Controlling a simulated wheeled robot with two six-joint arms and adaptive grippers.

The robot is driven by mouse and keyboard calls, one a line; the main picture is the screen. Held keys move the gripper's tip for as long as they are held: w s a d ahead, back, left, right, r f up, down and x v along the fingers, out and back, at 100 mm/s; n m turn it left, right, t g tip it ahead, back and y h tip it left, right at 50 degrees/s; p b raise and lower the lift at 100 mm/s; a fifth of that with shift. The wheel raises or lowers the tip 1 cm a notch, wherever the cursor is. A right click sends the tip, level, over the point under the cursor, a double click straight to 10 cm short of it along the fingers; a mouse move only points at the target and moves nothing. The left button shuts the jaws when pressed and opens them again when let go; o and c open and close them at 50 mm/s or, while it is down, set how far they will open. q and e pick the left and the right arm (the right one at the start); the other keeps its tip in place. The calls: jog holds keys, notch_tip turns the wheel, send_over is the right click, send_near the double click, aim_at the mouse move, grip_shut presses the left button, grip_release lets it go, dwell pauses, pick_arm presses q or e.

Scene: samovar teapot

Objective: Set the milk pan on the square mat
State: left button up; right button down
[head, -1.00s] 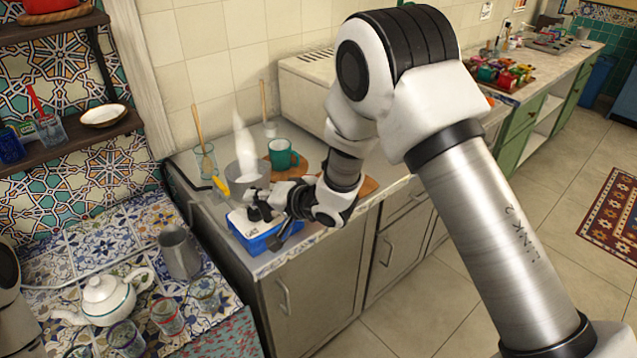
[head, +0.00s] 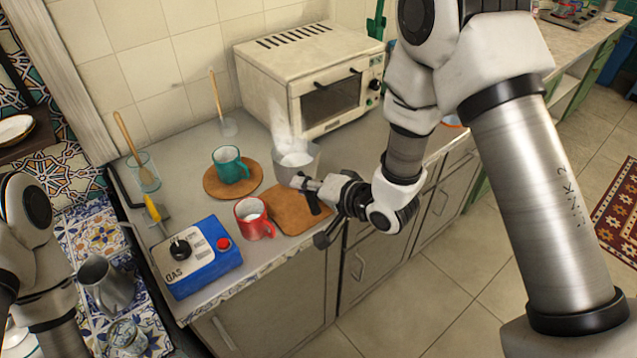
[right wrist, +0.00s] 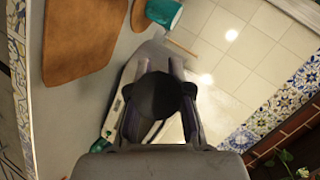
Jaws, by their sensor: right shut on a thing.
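The milk pan (head: 305,165) is a small grey pan with white, steaming milk in it. My right gripper (head: 308,188) is shut on its handle and holds the pan near the back right edge of the square mat (head: 283,213). I cannot tell the pan's exact height. The square mat is brown and lies near the counter's front edge; it also shows in the right wrist view (right wrist: 80,45). There, the dark handle end (right wrist: 157,97) sits between my right gripper's fingers. My left arm shows at the left edge, but its gripper is out of view.
A red mug (head: 253,218) stands at the mat's left side. A green mug (head: 229,164) stands on a round mat (head: 211,185). A blue gas burner box (head: 196,257) is at the front left. A toaster oven (head: 310,75) stands behind the pan.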

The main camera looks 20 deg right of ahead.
jog(key=shift+d+r, duration=0.2)
jog(key=shift+d, duration=0.05)
notch_tip(320, 180, down, 9)
jog(key=shift+s+a+f+p, duration=0.1)
jog(key=shift+a+f+p, duration=0.1)
jog(key=shift+p, duration=0.7)
jog(key=shift+f, duration=0.25)
jog(key=c, duration=1.1)
grip_release()
jog(key=shift+r, duration=0.1)
